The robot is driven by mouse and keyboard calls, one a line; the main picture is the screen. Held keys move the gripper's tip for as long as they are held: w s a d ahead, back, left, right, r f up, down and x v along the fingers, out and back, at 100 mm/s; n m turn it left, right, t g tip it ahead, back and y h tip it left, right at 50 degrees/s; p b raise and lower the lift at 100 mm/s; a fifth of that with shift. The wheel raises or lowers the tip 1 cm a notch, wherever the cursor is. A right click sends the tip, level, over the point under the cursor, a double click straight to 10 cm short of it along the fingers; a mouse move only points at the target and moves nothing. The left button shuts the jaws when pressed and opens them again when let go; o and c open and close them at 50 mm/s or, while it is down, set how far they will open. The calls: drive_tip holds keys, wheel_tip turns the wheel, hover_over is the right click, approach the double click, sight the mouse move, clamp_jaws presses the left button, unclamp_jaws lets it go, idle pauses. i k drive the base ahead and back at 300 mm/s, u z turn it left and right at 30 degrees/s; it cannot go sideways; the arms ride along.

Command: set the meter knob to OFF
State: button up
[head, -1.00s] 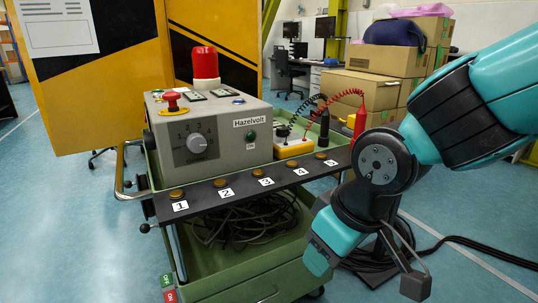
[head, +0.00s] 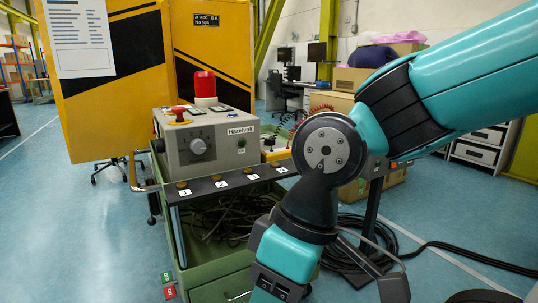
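The yellow meter (head: 275,156) sits on the green cart, just right of the grey Hazelvolt box, in the head view. My arm covers its right part. Its knob and markings are too small and hidden to read, so I cannot tell its setting. My arm comes in from the right and bends down in front of the cart's right side. Its wrist end is at the bottom edge of the picture. I cannot make out the gripper fingers.
The grey box (head: 206,140) carries a grey dial, a red mushroom button (head: 180,113) and a red beacon (head: 205,85). A dark strip with numbered buttons runs along the front of the green cart (head: 215,272). Yellow-black panels stand behind. Blue floor is clear at left.

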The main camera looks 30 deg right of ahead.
sight(268, 140)
drive_tip(key=z, duration=0.45)
drive_tip(key=i, duration=1.2)
drive_tip(key=z, duration=0.15)
